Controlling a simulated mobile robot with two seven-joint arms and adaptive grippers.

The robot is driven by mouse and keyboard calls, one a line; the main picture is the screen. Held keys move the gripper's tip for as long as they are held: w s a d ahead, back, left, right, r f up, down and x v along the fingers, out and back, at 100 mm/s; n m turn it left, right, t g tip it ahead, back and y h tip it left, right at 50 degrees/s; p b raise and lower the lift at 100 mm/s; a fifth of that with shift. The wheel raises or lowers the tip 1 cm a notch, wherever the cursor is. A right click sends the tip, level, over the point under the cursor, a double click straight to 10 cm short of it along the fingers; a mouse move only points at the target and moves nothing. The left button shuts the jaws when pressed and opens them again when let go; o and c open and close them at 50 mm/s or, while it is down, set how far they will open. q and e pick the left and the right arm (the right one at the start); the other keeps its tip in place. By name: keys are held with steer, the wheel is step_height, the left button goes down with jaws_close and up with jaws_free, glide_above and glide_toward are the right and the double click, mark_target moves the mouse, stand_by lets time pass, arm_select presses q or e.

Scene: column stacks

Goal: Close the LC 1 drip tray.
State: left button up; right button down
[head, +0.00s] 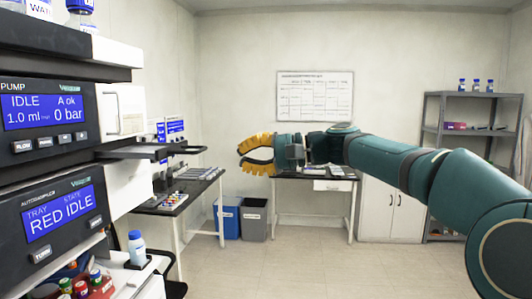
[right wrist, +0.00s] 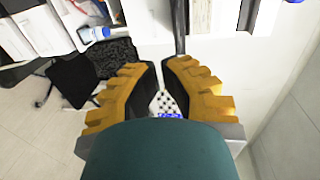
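The drip tray (head: 138,152) is a flat black piece that sticks out to the right from the instrument stack at the left of the head view. Its outer end has a ring-like shape. My right gripper (head: 240,155), with yellow ribbed fingers, points left and is a little to the right of the tray's outer end in the picture. The right gripper also shows in the right wrist view (right wrist: 163,62); its fingers are apart with nothing between them. A dark bar (right wrist: 179,28) shows just beyond the fingertips there; I cannot tell whether it is the tray. My left gripper is not in view.
The pump (head: 45,115) and autosampler (head: 50,215) modules form the stack. A side bench (head: 150,207), blue bin (head: 228,218), grey bin (head: 255,219) and shelf (head: 470,137) stand farther back. The middle floor is clear.

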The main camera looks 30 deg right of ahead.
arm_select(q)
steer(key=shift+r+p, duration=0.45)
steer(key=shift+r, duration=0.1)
arm_select(e)
steer(key=r+x, duration=0.1)
steer(key=x, duration=0.5)
steer(key=shift+w+a, duration=0.25)
steer(key=shift+a, duration=0.05)
steer(key=shift+r, duration=0.1)
